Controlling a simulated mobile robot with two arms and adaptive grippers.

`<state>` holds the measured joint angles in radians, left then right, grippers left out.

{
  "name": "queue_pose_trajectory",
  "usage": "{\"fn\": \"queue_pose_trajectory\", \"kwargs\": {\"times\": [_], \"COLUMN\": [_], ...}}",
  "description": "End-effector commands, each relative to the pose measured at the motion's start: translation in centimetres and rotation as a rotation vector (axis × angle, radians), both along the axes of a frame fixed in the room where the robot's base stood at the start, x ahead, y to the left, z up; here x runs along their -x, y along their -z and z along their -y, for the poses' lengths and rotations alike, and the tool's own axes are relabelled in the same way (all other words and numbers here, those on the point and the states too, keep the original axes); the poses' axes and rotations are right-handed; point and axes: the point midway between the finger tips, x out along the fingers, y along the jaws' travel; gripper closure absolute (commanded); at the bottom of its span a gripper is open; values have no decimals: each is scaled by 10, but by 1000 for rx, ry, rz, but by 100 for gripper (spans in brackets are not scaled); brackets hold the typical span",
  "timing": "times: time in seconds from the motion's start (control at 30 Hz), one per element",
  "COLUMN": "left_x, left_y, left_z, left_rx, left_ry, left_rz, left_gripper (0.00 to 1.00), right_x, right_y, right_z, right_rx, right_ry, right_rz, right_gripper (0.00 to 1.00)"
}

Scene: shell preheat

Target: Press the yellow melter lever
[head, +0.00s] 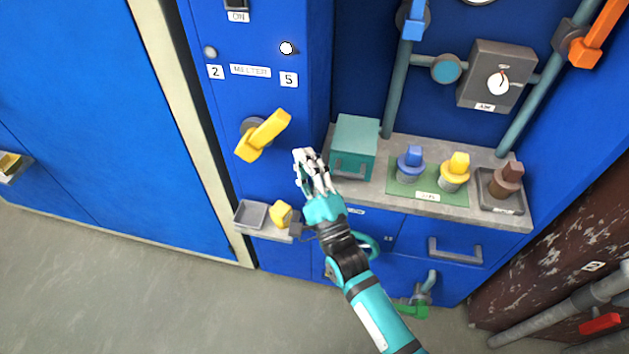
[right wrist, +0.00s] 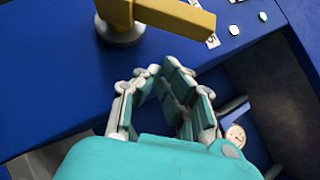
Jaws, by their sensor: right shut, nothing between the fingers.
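The yellow melter lever (head: 263,136) is mounted on a round grey hub on the blue cabinet front, below the MELTER label (head: 250,70). It is tilted, with its right end higher in the head view. It also shows at the top of the right wrist view (right wrist: 175,14). My right gripper (head: 309,156) is shut and empty, to the right of the lever and a little below it in the head view. It also shows in the right wrist view (right wrist: 160,72), with a visible gap between it and the lever. My left gripper is not in view.
A small shelf with a grey tray (head: 250,214) and a yellow piece (head: 281,214) juts out below the lever. A teal box (head: 355,147) stands on the counter to the right, near my right gripper. Blue, yellow and brown pieces stand further right. Pipes run behind.

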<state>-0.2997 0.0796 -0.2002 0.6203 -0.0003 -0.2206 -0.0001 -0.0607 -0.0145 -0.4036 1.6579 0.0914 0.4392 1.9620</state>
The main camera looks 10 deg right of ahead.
Motion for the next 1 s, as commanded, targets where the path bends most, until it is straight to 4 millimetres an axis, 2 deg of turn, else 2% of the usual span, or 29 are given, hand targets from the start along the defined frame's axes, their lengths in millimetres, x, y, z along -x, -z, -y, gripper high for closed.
{"fn": "queue_pose_trajectory", "kwargs": {"times": [0.1,0.3,0.77,1.0], "left_x": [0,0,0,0], "left_y": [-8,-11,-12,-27], "left_z": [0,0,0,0], "left_rx": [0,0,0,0], "left_ry": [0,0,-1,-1], "left_rz": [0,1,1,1], "left_gripper": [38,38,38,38], "right_x": [-6,-11,-11,-11], "right_y": [-15,-25,-27,-34], "right_z": [-14,-27,-30,-30], "right_rx": [-5,-2,3,45], "right_ry": [0,0,0,-1], "right_rz": [0,-1,-1,-16], "right_gripper": [100,100,100,100]}}
